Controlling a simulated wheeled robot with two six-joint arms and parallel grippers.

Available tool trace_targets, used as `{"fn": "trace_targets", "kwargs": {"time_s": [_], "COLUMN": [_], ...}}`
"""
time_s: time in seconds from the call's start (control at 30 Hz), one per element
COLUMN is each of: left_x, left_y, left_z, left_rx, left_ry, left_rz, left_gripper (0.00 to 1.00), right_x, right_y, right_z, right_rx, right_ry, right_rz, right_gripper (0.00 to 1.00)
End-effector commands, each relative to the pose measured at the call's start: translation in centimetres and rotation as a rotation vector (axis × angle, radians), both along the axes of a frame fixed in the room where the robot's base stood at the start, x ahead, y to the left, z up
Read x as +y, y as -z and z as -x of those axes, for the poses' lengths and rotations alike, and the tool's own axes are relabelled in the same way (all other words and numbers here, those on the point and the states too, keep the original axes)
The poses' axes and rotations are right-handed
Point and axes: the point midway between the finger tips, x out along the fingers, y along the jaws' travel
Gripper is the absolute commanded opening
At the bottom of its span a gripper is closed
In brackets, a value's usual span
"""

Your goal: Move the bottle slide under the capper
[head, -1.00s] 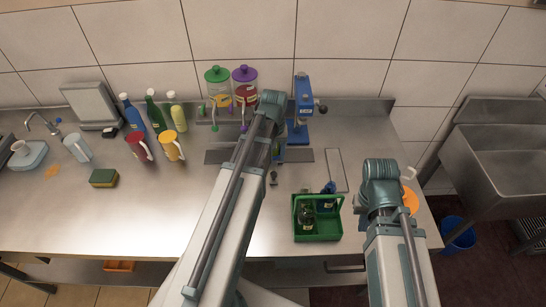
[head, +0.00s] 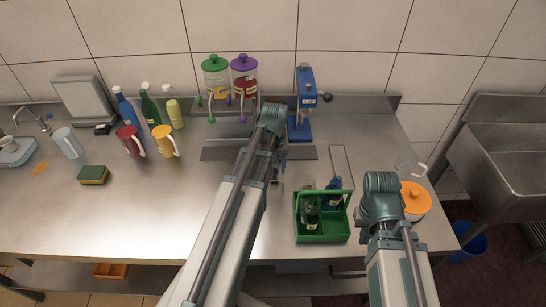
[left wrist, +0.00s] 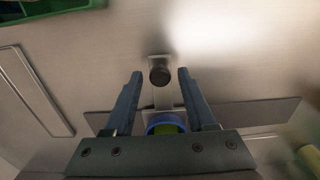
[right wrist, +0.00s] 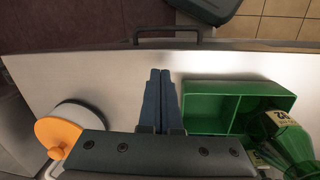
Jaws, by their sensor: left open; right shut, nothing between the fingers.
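The capper (head: 306,105) is a blue press with a side knob at the back of the counter. The bottle slide is mostly hidden behind my left arm in the head view. In the left wrist view its dark round knob (left wrist: 160,76) shows on a small plate, with a blue ring (left wrist: 166,128) holding something green behind it. My left gripper (left wrist: 158,76) is open, its fingertips to either side of the knob, with visible gaps. My right gripper (right wrist: 160,72) is shut and empty, between the green caddy (right wrist: 238,92) and the orange-lidded pot (right wrist: 60,135).
The green caddy with bottles also shows in the head view (head: 322,236). Two pump jars, green-lidded (head: 215,76) and purple-lidded (head: 244,76), stand behind my left arm. Bottles, mugs and a sponge (head: 93,174) are at left. The front-left counter is clear.

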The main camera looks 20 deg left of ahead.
Motion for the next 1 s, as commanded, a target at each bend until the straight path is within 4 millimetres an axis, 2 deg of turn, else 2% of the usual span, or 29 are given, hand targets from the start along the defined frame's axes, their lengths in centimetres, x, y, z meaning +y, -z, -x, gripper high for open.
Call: {"fn": "trace_targets", "kwargs": {"time_s": [0.1,0.4,0.43,0.57,1.0], "left_x": [0.0,0.0,0.0,-0.3,-3.3], "left_y": [-0.1,-0.1,-0.1,-0.1,-0.1], "left_z": [0.0,0.0,0.0,-0.1,-1.6], "left_rx": [0.0,0.0,0.0,0.0,0.0], "left_ry": [0.0,0.0,0.0,0.001,0.002], "left_rz": [0.0,0.0,0.0,0.0,0.001], "left_gripper": [0.56,0.02,0.0,0.0,0.0], "right_x": [0.0,0.0,0.0,0.0,0.0], "right_y": [-0.1,-0.1,-0.1,-0.1,-0.1], "right_z": [0.0,0.0,0.0,0.0,0.0], "right_rx": [0.0,0.0,0.0,0.0,0.0], "right_ry": [0.0,0.0,0.0,0.0,0.0], "right_rz": [0.0,0.0,0.0,0.0,0.0], "right_gripper": [0.0,0.0,0.0,0.0,0.0]}}
